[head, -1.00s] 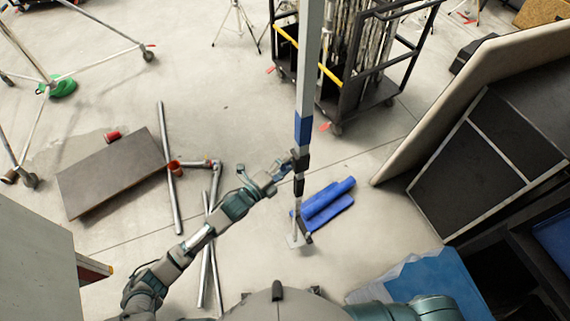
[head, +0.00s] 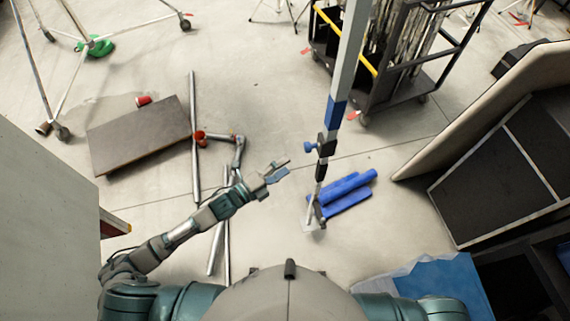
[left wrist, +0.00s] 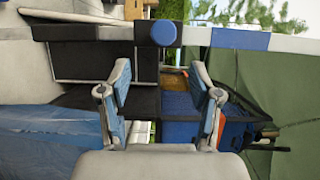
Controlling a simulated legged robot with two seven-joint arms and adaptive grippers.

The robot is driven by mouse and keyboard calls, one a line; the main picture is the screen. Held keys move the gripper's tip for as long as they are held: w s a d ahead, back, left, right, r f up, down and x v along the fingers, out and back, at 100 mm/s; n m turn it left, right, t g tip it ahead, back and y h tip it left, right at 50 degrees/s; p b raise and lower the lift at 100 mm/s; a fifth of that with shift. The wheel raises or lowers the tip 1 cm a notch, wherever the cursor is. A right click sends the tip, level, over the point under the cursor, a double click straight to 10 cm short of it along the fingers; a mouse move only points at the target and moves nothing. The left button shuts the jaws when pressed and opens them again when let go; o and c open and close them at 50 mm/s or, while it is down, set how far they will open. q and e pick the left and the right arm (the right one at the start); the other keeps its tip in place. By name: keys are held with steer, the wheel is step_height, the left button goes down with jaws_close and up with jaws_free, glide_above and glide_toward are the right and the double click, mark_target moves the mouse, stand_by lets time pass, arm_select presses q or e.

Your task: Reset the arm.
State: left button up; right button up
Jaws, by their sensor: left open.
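My left gripper (head: 277,172) is open and empty. It is to the left of the upright pole (head: 345,70) and apart from it. The pole is grey-white with a blue band, and a black clamp with a blue knob (head: 309,147) sits below the band. The pole's foot is on the floor in the head view. In the left wrist view the two fingers (left wrist: 160,92) are spread, and the round blue knob (left wrist: 163,33) on the pole (left wrist: 285,44) shows beyond them. My right gripper is not in view.
Blue rolls (head: 347,193) lie on the floor behind the pole's foot. A black cart (head: 395,95) stands at the back. A brown board (head: 140,136) and metal pipes (head: 194,130) lie to the left. Leaning panels (head: 490,170) stand at the right. A blue sheet (head: 432,280) lies at the front right.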

arm_select(q)
steer(key=shift+a, duration=0.3)
steer(key=w+a+f+n+y, duration=0.3)
steer(key=a+f+n+y, duration=0.15)
steer(key=f, duration=0.65)
steer(key=w+a+f+n+y, duration=0.25)
steer(key=a+f+n, duration=0.25)
steer(key=f, duration=0.6)
steer(key=s+a+f+n+y, duration=0.35)
steer(key=a+f+n, duration=0.2)
steer(key=f, duration=0.55)
steer(key=s+a+f+n+g+y, duration=0.1)
steer(key=s+a+f+n+g, duration=0.15)
steer(key=s+f, duration=0.5)
steer(key=s+a+f+n+g+y, duration=0.1)
steer(key=s+a+f+n+g, duration=0.15)
steer(key=s+f, duration=0.5)
steer(key=s+f+n+g, duration=0.2)
steer(key=s+f, duration=0.3)
steer(key=s, duration=0.9)
steer(key=s+f+n+g+y, duration=0.1)
steer(key=s+f+n+g, duration=0.2)
steer(key=s, duration=1.1)
step_height(320, 180, down, 3)
steer(key=shift+s+a+f+n, duration=0.1)
steer(key=shift+s+a+n, duration=0.15)
steer(key=shift+a+n, duration=0.1)
